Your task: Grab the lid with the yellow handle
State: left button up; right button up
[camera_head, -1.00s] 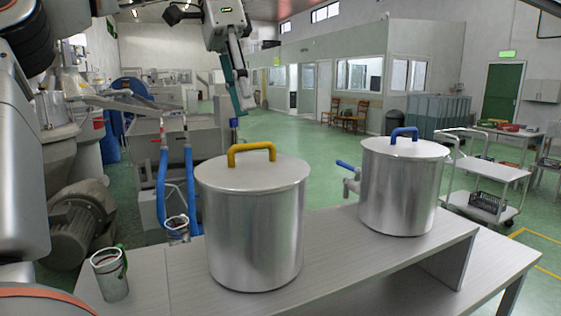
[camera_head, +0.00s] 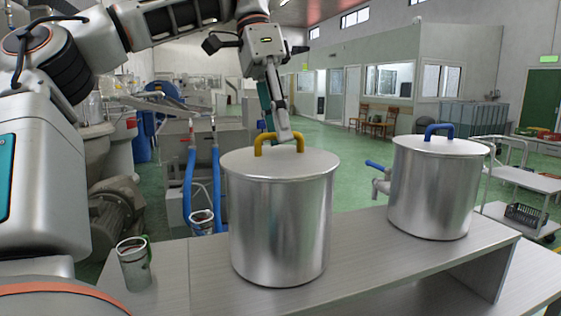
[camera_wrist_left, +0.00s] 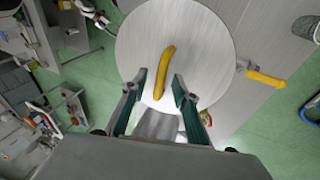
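The lid (camera_head: 268,166) with the yellow handle (camera_head: 266,138) sits on the nearer steel pot (camera_head: 280,225). In the left wrist view the lid is a pale grey disc (camera_wrist_left: 205,55), and its yellow handle (camera_wrist_left: 163,72) runs slightly tilted near the middle. My left gripper (camera_head: 287,131) reaches down over the lid from behind, close to the handle. In the left wrist view my left gripper (camera_wrist_left: 160,77) is open, with one finger on each side of the handle's near end; I see no contact. My right gripper is not in view.
A yellow lever (camera_wrist_left: 265,78) sticks out beside the nearer pot. A trolley (camera_head: 527,179) is far right.

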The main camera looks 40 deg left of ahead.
pick_arm(q)
grip_shut()
jog(key=shift+r, duration=0.1)
